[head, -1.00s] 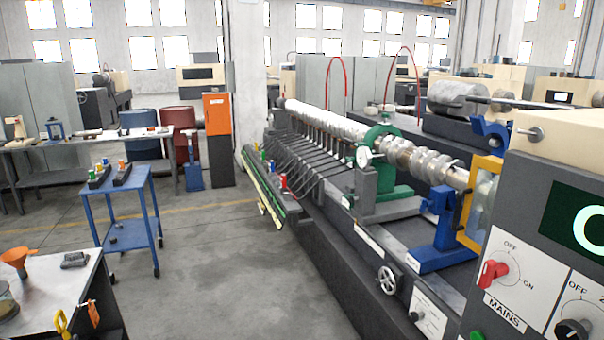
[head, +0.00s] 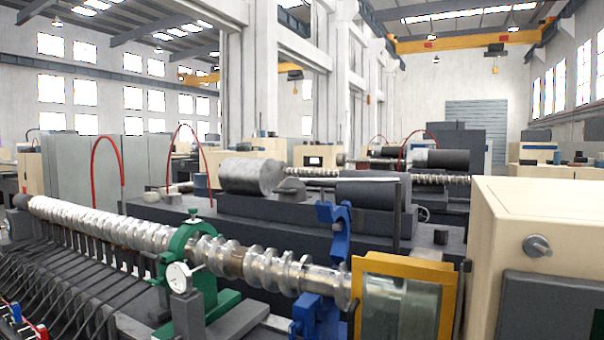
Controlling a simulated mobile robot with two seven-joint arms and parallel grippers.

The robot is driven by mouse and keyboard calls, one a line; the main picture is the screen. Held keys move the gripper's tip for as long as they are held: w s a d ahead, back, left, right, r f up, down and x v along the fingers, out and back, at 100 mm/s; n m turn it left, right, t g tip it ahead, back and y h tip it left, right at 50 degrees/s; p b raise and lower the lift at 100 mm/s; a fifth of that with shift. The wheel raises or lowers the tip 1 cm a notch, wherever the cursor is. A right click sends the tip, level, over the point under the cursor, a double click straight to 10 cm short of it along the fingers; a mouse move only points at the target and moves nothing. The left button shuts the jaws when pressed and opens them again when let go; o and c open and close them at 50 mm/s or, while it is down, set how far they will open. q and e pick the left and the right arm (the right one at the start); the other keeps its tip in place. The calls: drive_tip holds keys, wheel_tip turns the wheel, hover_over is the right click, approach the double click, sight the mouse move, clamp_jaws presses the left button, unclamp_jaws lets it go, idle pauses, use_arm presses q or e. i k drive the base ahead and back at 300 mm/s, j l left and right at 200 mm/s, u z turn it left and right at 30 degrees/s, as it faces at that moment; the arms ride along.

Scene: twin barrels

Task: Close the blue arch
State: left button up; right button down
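The blue arch is in the lower middle of the head view. Its upper part (head: 338,225) stands up behind the shaft (head: 262,268), swung away from it, so the arch looks open. Its blue lower part (head: 318,318) is below the shaft and is cut off by the bottom edge of the picture. The shaft is metal and screw-like, and it runs from the far left to the yellow-framed guard. Neither of my grippers is in view.
A green arch (head: 172,252) with a dial gauge (head: 178,276) goes around the shaft to the left. A yellow-framed guard (head: 450,310) stands just right of the blue arch. A beige machine cabinet (head: 535,215) fills the right side. Thin dark rods line the lower left.

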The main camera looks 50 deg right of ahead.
sight(341, 218)
drive_tip(key=i+z, duration=0.25)
drive_tip(key=i, duration=0.2)
drive_tip(key=i+j+z, duration=0.25)
drive_tip(key=i, duration=0.2)
drive_tip(key=i+j+z, duration=0.15)
drive_tip(key=i+z, duration=0.15)
drive_tip(key=i+j+z, duration=0.1)
drive_tip(key=i+z, duration=0.15)
drive_tip(key=z, duration=0.2)
drive_tip(key=i+j+z, duration=0.2)
drive_tip(key=z, duration=0.25)
drive_tip(key=i+j+z, duration=0.4)
drive_tip(key=k+l, duration=0.1)
